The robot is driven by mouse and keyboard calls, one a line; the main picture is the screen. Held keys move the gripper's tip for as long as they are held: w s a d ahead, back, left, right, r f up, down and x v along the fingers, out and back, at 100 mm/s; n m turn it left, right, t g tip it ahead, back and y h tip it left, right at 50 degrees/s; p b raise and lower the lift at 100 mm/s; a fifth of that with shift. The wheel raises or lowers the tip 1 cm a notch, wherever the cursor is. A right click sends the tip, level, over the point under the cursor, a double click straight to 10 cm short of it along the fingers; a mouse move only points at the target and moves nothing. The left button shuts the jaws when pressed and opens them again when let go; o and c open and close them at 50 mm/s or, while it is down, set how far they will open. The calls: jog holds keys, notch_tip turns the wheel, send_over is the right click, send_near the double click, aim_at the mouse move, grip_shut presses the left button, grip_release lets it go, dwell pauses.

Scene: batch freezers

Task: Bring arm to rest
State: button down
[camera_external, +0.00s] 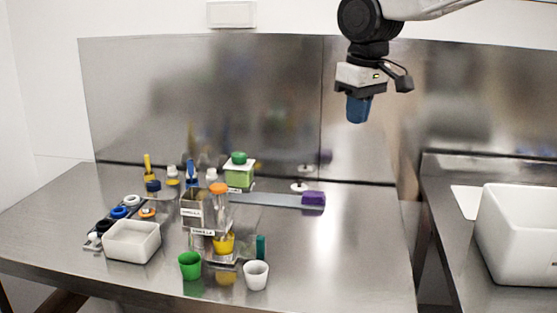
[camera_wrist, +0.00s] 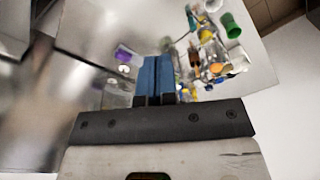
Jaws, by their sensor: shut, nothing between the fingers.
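My gripper (camera_external: 357,110) hangs high above the right back part of the steel counter (camera_external: 340,270), pointing down. Its blue fingers are shut with nothing between them. In the wrist view the shut blue fingers (camera_wrist: 154,78) show at the centre, with the counter beyond them. My gripper is well clear of everything on the counter.
The counter holds a white bin (camera_external: 132,241), a green cup (camera_external: 190,265), a white cup (camera_external: 256,275), a purple-handled tool (camera_external: 313,199) and several bottles. A large white tub (camera_external: 517,235) stands on the right counter. The main counter's right side is clear.

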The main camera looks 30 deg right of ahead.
jog(key=s+d+f, duration=0.2)
jog(key=s+d, duration=0.1)
jog(key=s, duration=0.8)
jog(key=s+d+f+m+t, duration=0.1)
jog(key=s+d, duration=0.3)
jog(key=s, duration=0.7)
jog(key=s+d+f, duration=0.4)
jog(key=s, duration=0.8)
jog(key=shift+m, duration=0.4)
